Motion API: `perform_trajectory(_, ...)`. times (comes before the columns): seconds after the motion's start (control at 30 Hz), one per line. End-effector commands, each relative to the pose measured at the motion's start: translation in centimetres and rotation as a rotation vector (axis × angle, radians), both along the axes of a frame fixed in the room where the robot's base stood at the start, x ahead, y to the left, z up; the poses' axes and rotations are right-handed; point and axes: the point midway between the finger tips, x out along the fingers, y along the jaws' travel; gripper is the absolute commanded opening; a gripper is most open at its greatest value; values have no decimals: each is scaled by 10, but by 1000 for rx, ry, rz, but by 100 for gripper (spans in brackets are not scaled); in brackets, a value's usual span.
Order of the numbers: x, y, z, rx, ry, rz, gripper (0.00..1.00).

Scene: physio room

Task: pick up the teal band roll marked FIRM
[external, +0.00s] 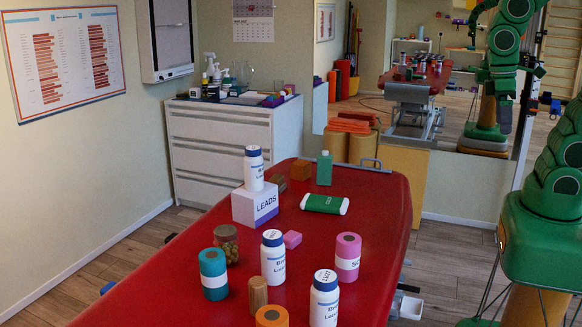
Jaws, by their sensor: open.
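A teal band roll (213,274) stands upright on the near left part of the red treatment table (165,280). It has a dark core on top and a white label band around it, whose word I cannot read. A pink roll (347,258) with a label starting with "S" stands to the right. An orange roll (271,317) is cut off by the bottom edge. My green arm is at the right edge, apart from the table.
Close to the teal roll are a jar (226,244), a wooden cylinder (258,294) and white bottles (273,257) (324,299). A LEADS box (255,205) carries another bottle (253,168).

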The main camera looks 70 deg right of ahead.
Motion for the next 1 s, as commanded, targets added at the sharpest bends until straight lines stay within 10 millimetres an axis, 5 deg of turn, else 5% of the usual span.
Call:
perform_trajectory(0.27,31,21,4,74,6,85,93)
perform_trajectory(1.0,179,124,2,437,-42,474,93)
